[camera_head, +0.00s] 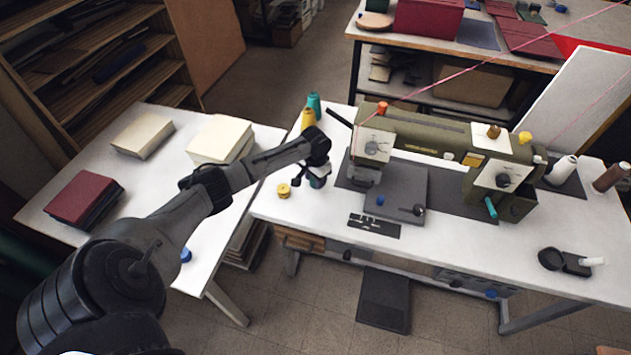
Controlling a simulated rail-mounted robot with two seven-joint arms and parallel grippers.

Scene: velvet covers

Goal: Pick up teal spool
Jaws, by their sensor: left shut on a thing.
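My left gripper (316,178) reaches in from the left over the left end of the sewing table. It points down and is shut on a small dark teal spool (317,183). The fingers and wrist hide most of the spool. I cannot tell whether its underside touches the tabletop. A brighter teal thread cone (314,103) stands behind the gripper, beside a yellow cone (307,119). My right gripper is not in view.
A yellow spool (284,190) sits left of the gripper. An olive sewing machine (450,145) stands close on the right. Books and paper stacks (222,138) lie on the left table. White table (300,215) is clear in front of the gripper.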

